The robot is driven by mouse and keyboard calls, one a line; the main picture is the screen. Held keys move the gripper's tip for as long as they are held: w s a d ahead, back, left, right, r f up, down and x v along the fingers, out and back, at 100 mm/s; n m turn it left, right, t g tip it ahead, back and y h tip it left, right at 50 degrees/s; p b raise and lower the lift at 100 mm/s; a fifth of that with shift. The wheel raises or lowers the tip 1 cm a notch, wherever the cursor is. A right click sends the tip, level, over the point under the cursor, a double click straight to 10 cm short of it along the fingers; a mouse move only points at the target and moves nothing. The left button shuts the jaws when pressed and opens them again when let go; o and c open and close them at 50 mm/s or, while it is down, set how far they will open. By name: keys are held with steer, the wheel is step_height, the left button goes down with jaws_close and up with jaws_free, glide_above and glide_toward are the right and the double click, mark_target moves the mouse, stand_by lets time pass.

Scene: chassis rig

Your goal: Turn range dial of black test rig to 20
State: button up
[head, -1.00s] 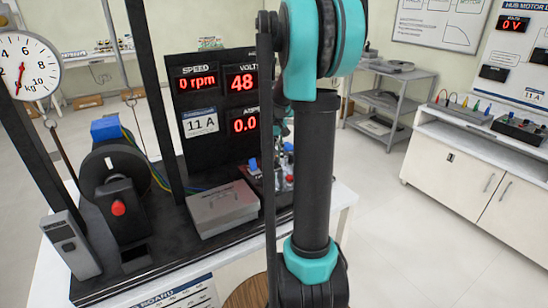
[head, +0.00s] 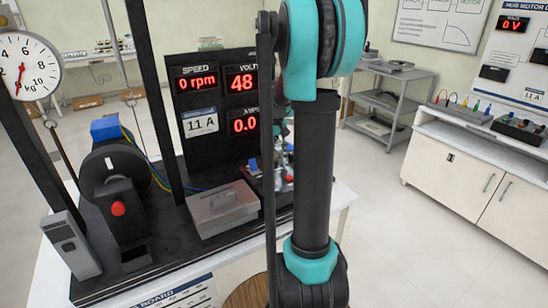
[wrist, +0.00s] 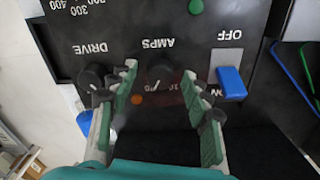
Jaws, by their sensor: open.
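The black test rig (head: 210,145) stands on the bench at the left in the head view. In the wrist view its panel (wrist: 235,30) appears upside down. The AMPS dial (wrist: 160,73), a dark round knob with a light pointer line, has small numbers on the side nearer my gripper; they look like 10 and 20, partly blurred. My gripper (wrist: 159,76) is open, with one green-padded finger on each side of this dial. I cannot tell whether the fingers touch it. In the head view my arm hides the dial.
The DRIVE knob (wrist: 93,76) is close beside the left finger. A blue ON/OFF switch (wrist: 231,83) is right of the right finger, and an orange spot (wrist: 137,99) lies between the fingers. A grey box (head: 222,207) and hanging scale (head: 28,67) are at the rig.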

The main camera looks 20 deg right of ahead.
mark_target(274, 159)
step_height(274, 159, up, 12)
stand_by(0.5)
steer(key=shift+s, duration=0.1)
